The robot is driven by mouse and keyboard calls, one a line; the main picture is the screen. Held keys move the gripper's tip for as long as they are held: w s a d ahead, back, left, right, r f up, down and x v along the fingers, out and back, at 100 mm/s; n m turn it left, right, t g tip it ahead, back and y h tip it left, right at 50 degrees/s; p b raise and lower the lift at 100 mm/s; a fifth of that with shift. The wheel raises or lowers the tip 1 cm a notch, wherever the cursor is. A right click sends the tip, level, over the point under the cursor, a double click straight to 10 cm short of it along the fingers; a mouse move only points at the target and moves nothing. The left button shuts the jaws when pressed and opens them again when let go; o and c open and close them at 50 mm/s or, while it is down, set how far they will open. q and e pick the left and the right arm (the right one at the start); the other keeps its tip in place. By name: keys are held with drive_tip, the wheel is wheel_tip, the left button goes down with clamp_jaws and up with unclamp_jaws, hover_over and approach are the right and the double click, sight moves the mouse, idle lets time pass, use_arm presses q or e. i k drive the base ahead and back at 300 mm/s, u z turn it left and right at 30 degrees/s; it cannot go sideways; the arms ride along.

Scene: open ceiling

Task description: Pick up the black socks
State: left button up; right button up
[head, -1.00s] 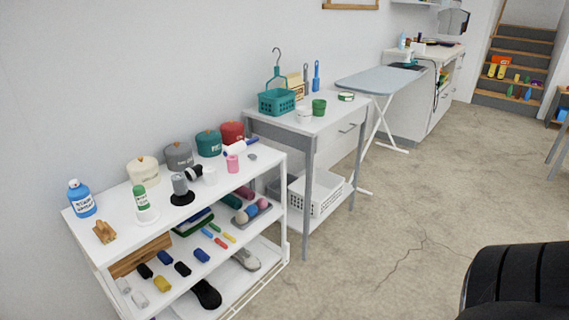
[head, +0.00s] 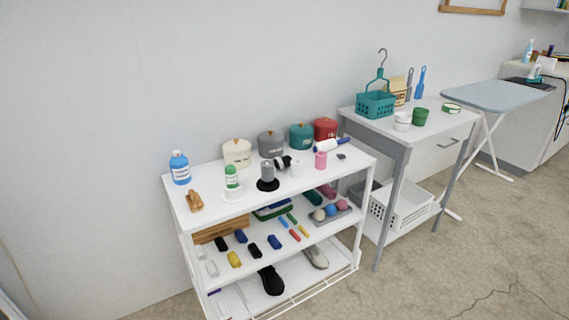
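On the middle shelf of the white rack (head: 192,220) lie several small rolled bundles that look like socks. One black bundle (head: 254,250) lies near the shelf's front, and another dark one (head: 221,243) lies to its left. Both are small, so I cannot tell for certain that they are socks. A yellow bundle (head: 233,259) and dark blue bundles (head: 274,242) lie beside them. Neither of my grippers is in the head view.
The rack's top holds a blue bottle (head: 180,168), a wooden brush (head: 194,201) and several lidded pots (head: 237,152). A black shoe (head: 271,280) is on the bottom shelf. A grey table (head: 385,124) stands to the right. Floor (head: 450,280) is clear at the lower right.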

sight(280, 162)
drive_tip(key=z, duration=1.05)
drive_tip(key=i, duration=1.8)
drive_tip(key=u, duration=2.4)
